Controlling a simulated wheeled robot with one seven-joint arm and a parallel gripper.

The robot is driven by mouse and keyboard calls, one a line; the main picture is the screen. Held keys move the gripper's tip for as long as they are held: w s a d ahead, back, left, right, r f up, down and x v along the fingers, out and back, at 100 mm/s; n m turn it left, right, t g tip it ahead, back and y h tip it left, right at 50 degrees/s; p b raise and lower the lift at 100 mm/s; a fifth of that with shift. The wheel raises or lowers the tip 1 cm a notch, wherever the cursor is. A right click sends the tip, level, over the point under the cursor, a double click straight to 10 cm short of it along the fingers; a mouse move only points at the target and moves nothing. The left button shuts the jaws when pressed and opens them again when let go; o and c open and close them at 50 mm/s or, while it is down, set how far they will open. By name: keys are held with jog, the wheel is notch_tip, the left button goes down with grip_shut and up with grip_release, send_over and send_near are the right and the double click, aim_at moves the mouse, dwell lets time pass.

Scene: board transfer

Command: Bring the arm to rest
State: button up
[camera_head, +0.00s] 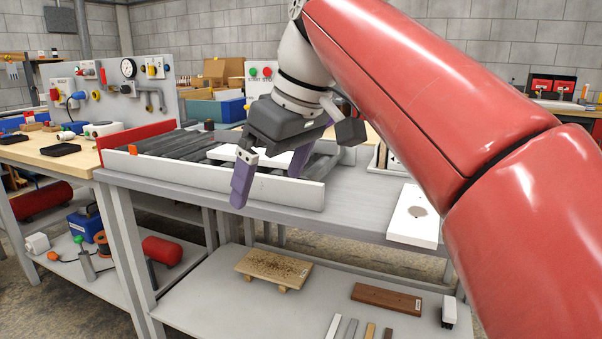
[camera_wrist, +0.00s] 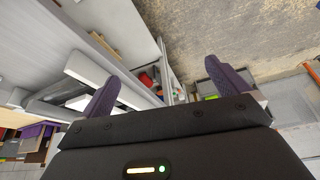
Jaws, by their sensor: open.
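My red arm reaches in from the right in the head view. My gripper (camera_head: 270,176) hangs in front of the near wall of the roller conveyor, above the table's front edge. Its two purple fingers are spread apart, with nothing seen between them. In the wrist view my gripper (camera_wrist: 168,92) also shows open, with the floor and the table edge beyond it. A white board (camera_head: 240,154) lies on the conveyor behind my gripper, partly hidden by it.
The conveyor (camera_head: 255,188) has a low white front wall. A white plate with a round mark (camera_head: 414,216) lies at the table's right front. The lower shelf (camera_head: 215,300) holds a wooden board (camera_head: 272,266) and a brown board (camera_head: 386,299).

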jog(key=s+d+f+m+t+h, duration=0.1)
jog(key=s+d+f+m, duration=0.2)
jog(key=d+f, duration=0.3)
jog(key=s+d+f+m+t+h, duration=0.1)
jog(key=s+d+f+m, duration=0.3)
jog(key=f, duration=0.8)
jog(key=s+d+f+m+t+h, duration=0.1)
jog(key=s+d+f+m, duration=0.3)
jog(key=d+f, duration=0.5)
jog(key=shift+s+f+h, duration=0.3)
jog(key=shift+s+f, duration=0.2)
jog(key=shift+s, duration=0.55)
